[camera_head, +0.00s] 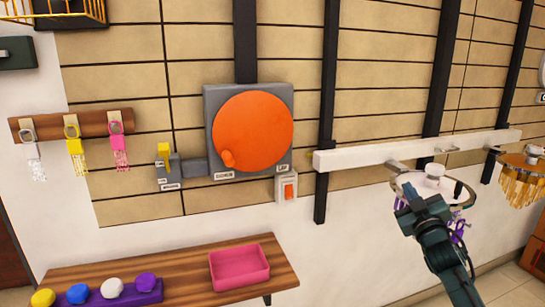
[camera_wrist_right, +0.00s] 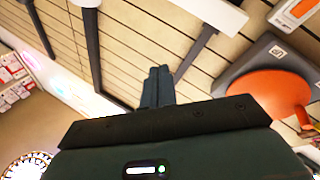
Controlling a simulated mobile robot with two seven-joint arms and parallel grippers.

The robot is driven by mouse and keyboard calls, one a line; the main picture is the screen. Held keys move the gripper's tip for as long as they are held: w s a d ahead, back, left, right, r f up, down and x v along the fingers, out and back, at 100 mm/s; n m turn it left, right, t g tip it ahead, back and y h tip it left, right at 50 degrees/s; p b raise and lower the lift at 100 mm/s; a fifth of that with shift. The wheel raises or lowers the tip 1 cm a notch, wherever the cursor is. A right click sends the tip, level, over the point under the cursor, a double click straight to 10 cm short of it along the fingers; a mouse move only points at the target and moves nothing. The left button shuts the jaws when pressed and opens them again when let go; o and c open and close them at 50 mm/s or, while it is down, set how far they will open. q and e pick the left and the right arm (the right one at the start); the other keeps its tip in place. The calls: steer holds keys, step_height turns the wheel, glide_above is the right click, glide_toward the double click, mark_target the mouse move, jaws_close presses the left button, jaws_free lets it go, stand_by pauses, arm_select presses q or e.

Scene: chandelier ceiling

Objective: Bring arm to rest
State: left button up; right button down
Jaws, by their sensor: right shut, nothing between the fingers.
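My right gripper (camera_head: 404,196) is in the right part of the head view, on a dark green arm that rises from the lower right edge. It overlaps a round hanging lamp frame (camera_head: 455,178) with purple pendants; I cannot tell whether they touch. In the right wrist view the two fingers of this gripper (camera_wrist_right: 158,72) lie together, with nothing held between them. They point toward the slatted wall. My left gripper and arm are not in view.
A white rail (camera_head: 400,150) with hooks crosses the wall; a gold-fringed lamp (camera_head: 520,178) hangs at right. An orange disc (camera_head: 253,130) is on a grey wall box. Below, a wooden shelf (camera_head: 195,290) bears a pink tray (camera_head: 239,281) and several coloured knobs. Pendants hang at left.

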step_height(320, 180, down, 5)
steer(key=d+m+g+h, duration=0.2)
steer(key=m+g, duration=0.1)
steer(key=s+a+f+g+y, duration=0.2)
steer(key=s+a+f, duration=0.4)
steer(key=f, duration=0.4)
steer(key=s+a+f+g+y, duration=0.1)
steer(key=s+a+f+g, duration=0.1)
steer(key=s+a+f, duration=0.45)
steer(key=s+a+f+g+y, duration=0.1)
steer(key=s+a+f, duration=0.2)
steer(key=s, duration=0.6)
steer(key=s+a+f+g+y, duration=0.1)
steer(key=s+a+f, duration=0.2)
steer(key=s, duration=0.5)
steer(key=s+a+f+g, duration=0.1)
steer(key=s+a+f, duration=0.2)
steer(key=s, duration=0.6)
step_height(320, 180, down, 2)
steer(key=shift+s+y, duration=0.35)
steer(key=shift+y, duration=0.05)
